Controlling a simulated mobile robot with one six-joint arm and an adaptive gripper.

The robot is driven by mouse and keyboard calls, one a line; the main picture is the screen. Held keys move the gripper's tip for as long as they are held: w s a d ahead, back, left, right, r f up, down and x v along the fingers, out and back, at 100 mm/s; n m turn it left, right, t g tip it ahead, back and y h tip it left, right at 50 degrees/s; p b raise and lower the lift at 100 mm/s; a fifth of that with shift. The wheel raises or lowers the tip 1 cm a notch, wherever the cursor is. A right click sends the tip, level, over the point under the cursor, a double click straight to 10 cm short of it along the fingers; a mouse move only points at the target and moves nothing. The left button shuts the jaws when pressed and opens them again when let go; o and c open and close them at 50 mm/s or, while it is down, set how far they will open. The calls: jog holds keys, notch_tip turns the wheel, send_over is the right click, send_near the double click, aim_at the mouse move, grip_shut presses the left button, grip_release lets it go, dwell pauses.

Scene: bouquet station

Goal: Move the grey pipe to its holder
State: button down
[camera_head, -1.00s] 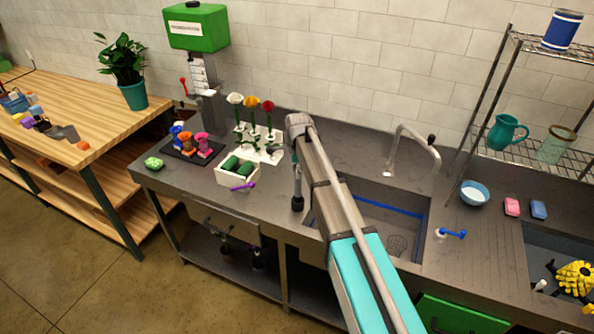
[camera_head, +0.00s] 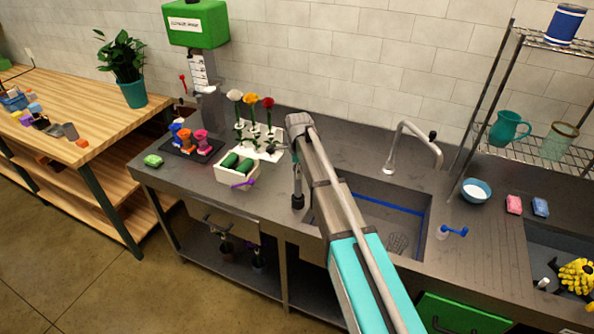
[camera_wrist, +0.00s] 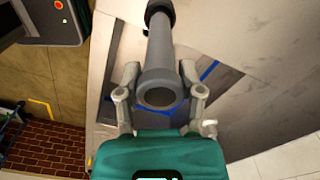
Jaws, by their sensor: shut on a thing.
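In the wrist view, my gripper (camera_wrist: 161,84) has its two fingers on either side of the grey pipe (camera_wrist: 161,55) and is shut on it. The pipe's round open end faces the camera, and its far end has a dark collar. In the head view, my arm reaches up from the lower right and bends down at the counter, left of the sink. A grey part with a dark end hangs there; I cannot tell pipe from gripper in it. I cannot make out a holder for the pipe in either view.
The sink (camera_head: 385,218) with its tap (camera_head: 413,138) lies right of my arm. To the left stand a white box (camera_head: 236,175) with green rolls, upright flowers (camera_head: 252,105) and a tray of colored spools (camera_head: 190,150). A wire shelf (camera_head: 535,155) stands at the right.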

dwell(0.3)
jog(key=shift+c, duration=0.7)
grip_release()
jog(key=shift+f, duration=0.1)
